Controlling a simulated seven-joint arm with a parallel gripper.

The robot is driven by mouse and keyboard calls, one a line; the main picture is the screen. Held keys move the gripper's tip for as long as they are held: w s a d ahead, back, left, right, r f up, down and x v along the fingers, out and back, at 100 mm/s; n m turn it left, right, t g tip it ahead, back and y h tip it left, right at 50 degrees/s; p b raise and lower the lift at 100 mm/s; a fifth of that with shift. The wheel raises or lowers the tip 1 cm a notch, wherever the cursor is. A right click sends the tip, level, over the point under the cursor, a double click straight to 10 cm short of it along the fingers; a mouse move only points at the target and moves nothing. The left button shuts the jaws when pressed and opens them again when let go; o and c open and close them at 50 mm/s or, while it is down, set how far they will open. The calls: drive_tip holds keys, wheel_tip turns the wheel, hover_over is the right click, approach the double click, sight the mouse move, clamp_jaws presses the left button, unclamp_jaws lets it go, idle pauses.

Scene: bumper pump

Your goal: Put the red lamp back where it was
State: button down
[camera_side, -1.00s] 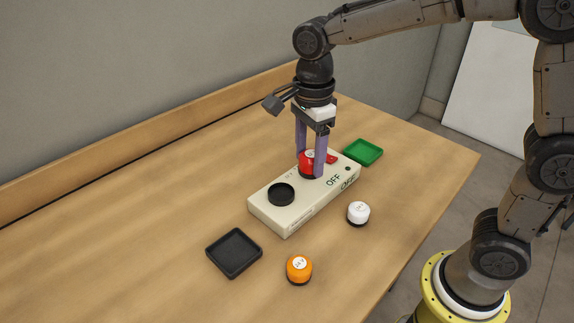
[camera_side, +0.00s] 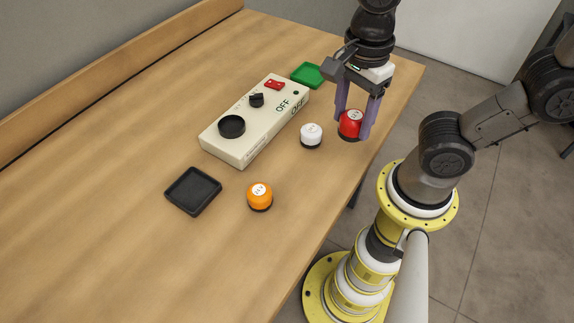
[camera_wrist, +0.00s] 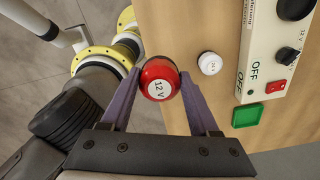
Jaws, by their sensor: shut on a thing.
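The red lamp (camera_side: 350,124) has a round red cap with a white label and a dark base. In the wrist view the lamp (camera_wrist: 160,79) shows a label reading 12 V. My gripper (camera_side: 356,122) is shut on it, one finger on each side, near the right front edge of the table. I cannot tell whether the lamp's base touches the table. The wrist view shows my gripper (camera_wrist: 160,84) with both fingers against the lamp. The cream control box (camera_side: 221,144) stands to the left, with an empty black round socket (camera_side: 231,126), a black knob and a red switch.
A white lamp (camera_side: 311,136) stands just left of my gripper. An orange lamp (camera_side: 259,196) and a black square tray (camera_side: 193,191) are nearer the front. A green tray (camera_side: 307,74) lies behind the box. The table's edge is close on the right.

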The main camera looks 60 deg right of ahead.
drive_tip(key=shift+s+d+f, duration=0.1)
drive_tip(key=shift+s+f, duration=0.05)
drive_tip(key=shift+s, duration=0.4)
drive_tip(key=shift+s+d+f, duration=0.1)
drive_tip(key=shift+s+f, duration=0.05)
drive_tip(key=shift+s, duration=0.4)
drive_tip(key=w+a+f, duration=0.1)
drive_tip(key=w+f, duration=0.1)
drive_tip(key=w, duration=0.2)
drive_tip(key=w+a+f, duration=0.2)
drive_tip(key=w+f, duration=0.1)
drive_tip(key=w, duration=0.1)
drive_tip(key=w+a+f, duration=0.1)
drive_tip(key=w+f, duration=0.2)
drive_tip(key=shift+w+a+f, duration=0.15)
drive_tip(key=shift+w+a, duration=0.2)
drive_tip(key=shift+w, duration=0.05)
drive_tip(key=shift+w+a+f, duration=0.1)
drive_tip(key=shift+w+f, duration=0.2)
drive_tip(key=shift+f, duration=0.15)
drive_tip(key=shift+w+a+f, duration=0.1)
drive_tip(key=shift+w+f, duration=0.05)
drive_tip(key=shift+f, duration=0.75)
drive_tip(key=shift+w+f, duration=0.1)
drive_tip(key=shift+f, duration=0.75)
drive_tip(key=shift+f, duration=0.1)
drive_tip(key=shift+c, duration=0.7)
unclamp_jaws()
